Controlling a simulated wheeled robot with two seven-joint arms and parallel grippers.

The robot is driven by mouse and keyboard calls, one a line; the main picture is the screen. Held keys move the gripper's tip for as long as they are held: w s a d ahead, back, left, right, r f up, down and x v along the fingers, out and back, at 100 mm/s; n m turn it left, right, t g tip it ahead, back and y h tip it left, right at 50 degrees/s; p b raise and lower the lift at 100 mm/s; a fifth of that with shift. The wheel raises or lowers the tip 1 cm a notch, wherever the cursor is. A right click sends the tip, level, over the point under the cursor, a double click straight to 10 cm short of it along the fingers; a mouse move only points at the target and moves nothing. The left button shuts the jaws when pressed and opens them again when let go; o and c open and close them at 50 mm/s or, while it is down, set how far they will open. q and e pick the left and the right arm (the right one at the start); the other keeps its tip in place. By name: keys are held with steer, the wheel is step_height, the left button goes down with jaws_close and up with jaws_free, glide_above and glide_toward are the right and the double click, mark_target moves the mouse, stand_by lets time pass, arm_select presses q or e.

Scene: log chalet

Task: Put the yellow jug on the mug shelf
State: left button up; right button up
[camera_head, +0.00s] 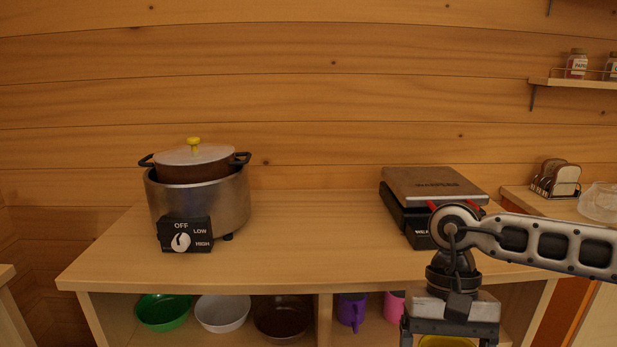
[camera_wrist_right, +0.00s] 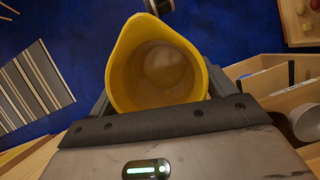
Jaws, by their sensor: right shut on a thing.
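The yellow jug (camera_wrist_right: 125,78) is seen from above in the right wrist view, its open mouth towards the camera and empty. My right gripper (camera_head: 450,337) is shut on it, one finger on each side. In the head view only a sliver of the jug (camera_head: 447,342) shows at the bottom edge, in front of the counter. The mug shelf (camera_head: 375,336) is the right compartment under the counter top, holding a purple mug (camera_head: 352,311) and a pink mug (camera_head: 392,305). My right arm hides its right part. My left gripper is not in view.
The counter top (camera_head: 310,235) carries a cooker with a lidded pot (camera_head: 205,190) and a waffle maker (camera_head: 430,188). A divider (camera_head: 324,320) separates the mugs from green, white and brown bowls (camera_head: 222,313). A striped rug (camera_wrist_right: 38,85) lies on the blue floor.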

steer(key=shift+d+f+n+h, duration=0.4)
steer(key=shift+f+n, duration=0.3)
steer(key=shift+n, duration=0.1)
steer(key=shift+f, duration=0.2)
steer(key=shift+w+d+r, duration=0.1)
steer(key=shift+r, duration=0.05)
stand_by(0.3)
